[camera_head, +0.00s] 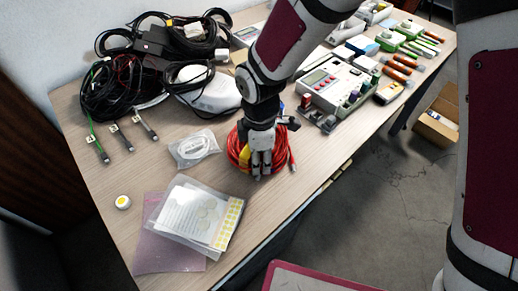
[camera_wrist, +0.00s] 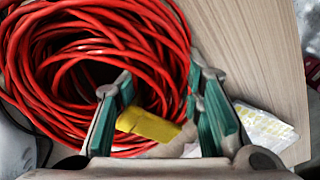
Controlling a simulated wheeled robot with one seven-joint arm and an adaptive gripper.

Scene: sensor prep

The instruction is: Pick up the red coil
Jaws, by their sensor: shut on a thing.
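The red coil (camera_head: 235,149) is a bundle of red cable with a yellow band (camera_head: 245,153), lying at the front edge of the wooden table. My gripper (camera_head: 262,170) points down over the coil and hides part of it. In the wrist view the coil (camera_wrist: 165,45) fills the upper left, with loops close to the fingers. The yellow band (camera_wrist: 150,125) shows between the green-padded fingers of my gripper (camera_wrist: 158,80), which is shut on the coil. I cannot tell whether the coil is clear of the table.
A clear bag with a white cable (camera_head: 194,148) lies left of the coil, and a sheet in a plastic sleeve (camera_head: 185,215) lies in front. A grey device (camera_head: 335,85) stands behind to the right. Black cables (camera_head: 125,90) crowd the back left.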

